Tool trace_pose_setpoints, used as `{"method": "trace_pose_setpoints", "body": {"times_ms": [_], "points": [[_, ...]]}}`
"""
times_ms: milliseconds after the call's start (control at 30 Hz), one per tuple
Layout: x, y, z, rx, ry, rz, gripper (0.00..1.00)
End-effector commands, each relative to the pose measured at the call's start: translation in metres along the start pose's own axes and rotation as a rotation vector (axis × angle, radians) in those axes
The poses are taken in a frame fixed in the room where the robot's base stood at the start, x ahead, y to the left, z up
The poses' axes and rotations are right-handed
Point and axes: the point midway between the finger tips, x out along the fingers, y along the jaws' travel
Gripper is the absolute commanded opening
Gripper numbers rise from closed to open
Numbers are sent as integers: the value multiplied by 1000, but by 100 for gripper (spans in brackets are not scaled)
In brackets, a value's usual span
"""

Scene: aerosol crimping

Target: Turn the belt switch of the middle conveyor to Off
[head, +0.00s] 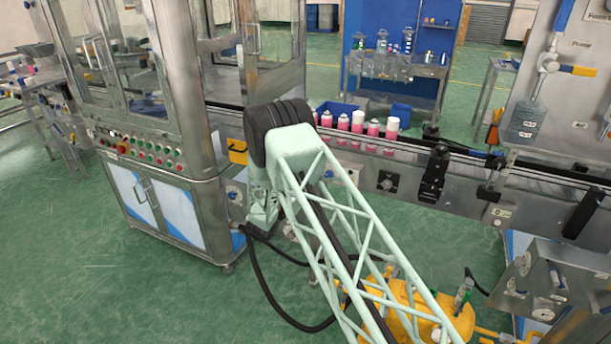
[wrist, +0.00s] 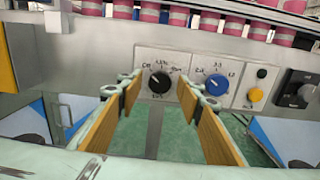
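In the wrist view a grey-white switch plate on the conveyor's side carries a round black knob (wrist: 159,82) with small position labels around it. Its white mark seems to point up and left; the labels are too blurred to read surely. A blue knob (wrist: 217,85) sits to its right on a similar plate. My gripper (wrist: 161,79) is open, its two tan-padded fingers on either side of the black knob, with no contact visible. In the head view my arm hides the black knob and my fingers; the blue knob (head: 329,174) shows just beside the arm.
Pink-and-white cans (head: 373,128) stand on the conveyor above. A steel cabinet machine (head: 160,130) stands left. A yellow tank (head: 410,310) sits below.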

Motion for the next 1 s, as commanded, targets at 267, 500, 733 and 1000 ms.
{"method": "trace_pose_setpoints", "body": {"times_ms": [267,500,733,1000], "points": [[-15,1,0,-1,0,2,34],[-44,1,0,-1,1,2,34],[-79,1,0,-1,1,2,34],[-109,1,0,0,1,1,34]]}}
